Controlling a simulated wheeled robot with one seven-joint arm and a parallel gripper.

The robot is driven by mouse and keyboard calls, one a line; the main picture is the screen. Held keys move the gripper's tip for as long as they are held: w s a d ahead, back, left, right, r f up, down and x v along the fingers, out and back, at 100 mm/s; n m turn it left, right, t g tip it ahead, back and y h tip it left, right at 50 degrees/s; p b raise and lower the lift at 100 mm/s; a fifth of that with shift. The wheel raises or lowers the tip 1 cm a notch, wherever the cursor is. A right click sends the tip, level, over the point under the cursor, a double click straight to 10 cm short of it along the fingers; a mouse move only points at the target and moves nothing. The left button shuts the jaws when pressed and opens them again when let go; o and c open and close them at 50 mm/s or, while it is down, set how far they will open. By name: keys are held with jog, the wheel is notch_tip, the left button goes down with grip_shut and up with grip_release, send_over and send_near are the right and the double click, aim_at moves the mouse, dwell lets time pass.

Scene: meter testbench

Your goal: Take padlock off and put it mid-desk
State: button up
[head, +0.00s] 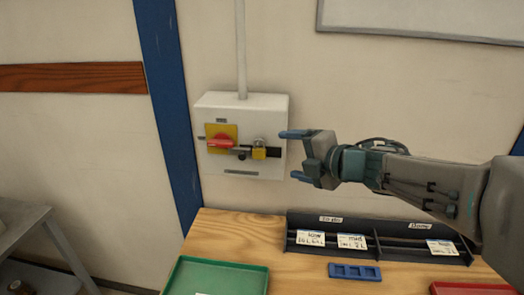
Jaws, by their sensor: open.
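A small brass-yellow padlock (259,152) hangs at the right of the red rotary switch (219,141) on the white wall box (242,107). It sits against a dark strip on the box's front. My gripper (293,155) is to the right of the padlock, its blue-tipped fingers spread one above the other and pointing left. It is open with nothing between the fingers, apart from the padlock in the picture. The wooden desk (230,236) lies below the box. How far the fingers are from the wall is hard to tell.
A green tray (217,278) is at the desk's front left. A black sorting rack (378,240) with labelled compartments stands at the back right. A blue slotted block (355,271) lies before it, and a red tray (458,289) is at right. Bare desk lies between green tray and blue block.

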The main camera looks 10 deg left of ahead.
aim_at(263, 150)
jog(key=p+x, duration=0.1)
jog(key=x, duration=0.9)
jog(key=shift+w+d, duration=0.2)
jog(key=c, duration=1.1)
